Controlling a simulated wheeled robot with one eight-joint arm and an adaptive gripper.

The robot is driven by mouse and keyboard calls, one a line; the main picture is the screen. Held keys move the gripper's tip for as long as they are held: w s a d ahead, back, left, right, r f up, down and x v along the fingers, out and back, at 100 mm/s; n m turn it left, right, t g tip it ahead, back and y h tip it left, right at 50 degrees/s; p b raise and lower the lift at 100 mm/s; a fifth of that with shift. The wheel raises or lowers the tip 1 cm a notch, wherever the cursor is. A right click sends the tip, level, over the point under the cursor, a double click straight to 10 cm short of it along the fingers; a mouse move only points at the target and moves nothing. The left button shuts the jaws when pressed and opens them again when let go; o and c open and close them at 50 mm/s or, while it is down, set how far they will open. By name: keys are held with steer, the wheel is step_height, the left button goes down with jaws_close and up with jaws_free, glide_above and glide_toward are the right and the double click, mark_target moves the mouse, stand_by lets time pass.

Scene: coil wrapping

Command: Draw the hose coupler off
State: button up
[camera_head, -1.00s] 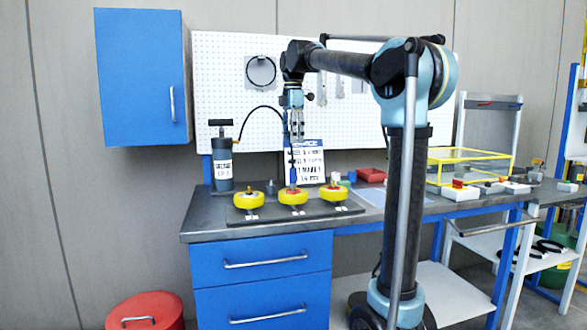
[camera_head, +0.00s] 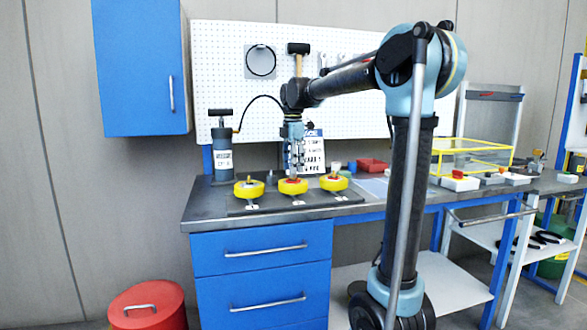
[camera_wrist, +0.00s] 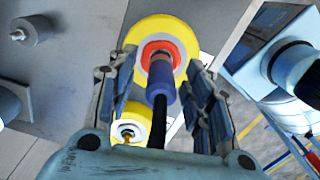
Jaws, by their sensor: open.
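The hose coupler (camera_wrist: 161,76) is a blue-violet sleeve on the end of a black hose (camera_wrist: 158,122). In the wrist view it stands at the red hub (camera_wrist: 158,52) of the middle yellow wheel (camera_wrist: 178,30), apparently seated on its valve. The middle wheel also shows in the head view (camera_head: 293,187). My gripper (camera_wrist: 160,70) is open, one finger on each side of the coupler, with a visible gap on both sides. In the head view my gripper (camera_head: 294,172) is low over the middle wheel and mostly hides the coupler.
Yellow wheels stand left (camera_head: 249,188) and right (camera_head: 334,183) of the middle one on a dark tray (camera_head: 240,208). The pump (camera_head: 221,160) stands left, its hose (camera_head: 262,98) arching to my gripper. A printed sign (camera_head: 314,150) is close behind.

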steer(key=shift+f, duration=0.3)
jaws_close()
steer(key=c, duration=1)
jaws_free()
jaws_close()
steer(key=shift+r, duration=0.15)
steer(key=shift+r, duration=1.85)
steer(key=shift+r, duration=0.1)
